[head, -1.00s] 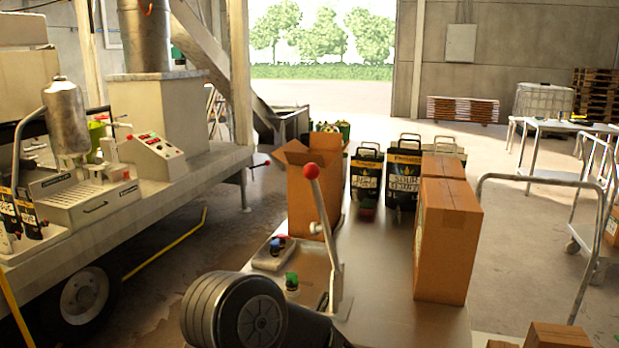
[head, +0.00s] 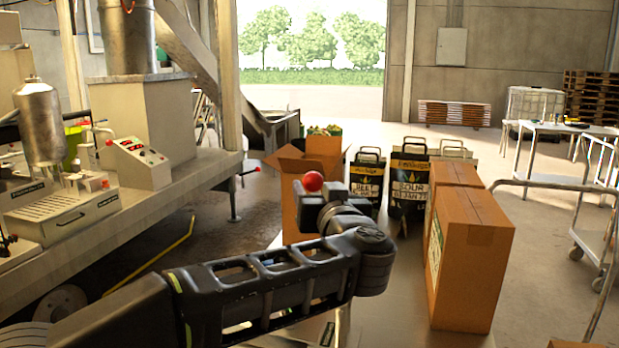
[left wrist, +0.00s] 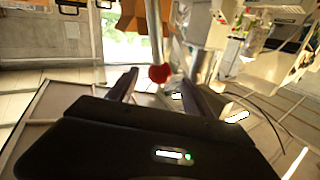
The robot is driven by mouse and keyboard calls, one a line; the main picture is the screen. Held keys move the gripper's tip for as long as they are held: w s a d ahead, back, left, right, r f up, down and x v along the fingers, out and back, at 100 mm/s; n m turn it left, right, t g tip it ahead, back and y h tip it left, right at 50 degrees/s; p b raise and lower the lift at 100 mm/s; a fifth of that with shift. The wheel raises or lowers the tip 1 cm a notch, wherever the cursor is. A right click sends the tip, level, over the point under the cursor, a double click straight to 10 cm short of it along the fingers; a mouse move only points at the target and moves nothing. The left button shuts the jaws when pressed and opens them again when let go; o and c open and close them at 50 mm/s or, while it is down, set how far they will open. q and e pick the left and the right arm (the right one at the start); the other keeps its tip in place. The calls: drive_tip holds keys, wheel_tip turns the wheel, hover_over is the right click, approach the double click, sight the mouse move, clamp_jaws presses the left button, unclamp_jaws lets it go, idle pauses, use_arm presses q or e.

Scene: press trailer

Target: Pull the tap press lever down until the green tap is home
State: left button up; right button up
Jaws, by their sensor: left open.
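The red ball knob (head: 312,181) of the tap press lever shows just beyond my left gripper (head: 325,195) in the head view. In the left wrist view the knob (left wrist: 159,73) lies between the tips of my two open fingers (left wrist: 161,84), with the pale lever shaft (left wrist: 155,38) running up from it in the picture. The gripper is open; I cannot tell whether a finger touches the knob. My left arm hides the green tap and most of the press and lever shaft in the head view. My right gripper is not in view.
An open carton (head: 300,205) stands just behind the knob. Black labelled juice packs (head: 408,190) and tall closed cartons (head: 470,250) stand on the table to the right. A trailer bench with a filling machine (head: 70,205) is at left.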

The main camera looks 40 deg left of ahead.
use_arm(q)
drive_tip(key=x, duration=0.8)
drive_tip(key=shift+p, duration=0.45)
drive_tip(key=shift+c, duration=0.2)
clamp_jaws()
idle(0.3)
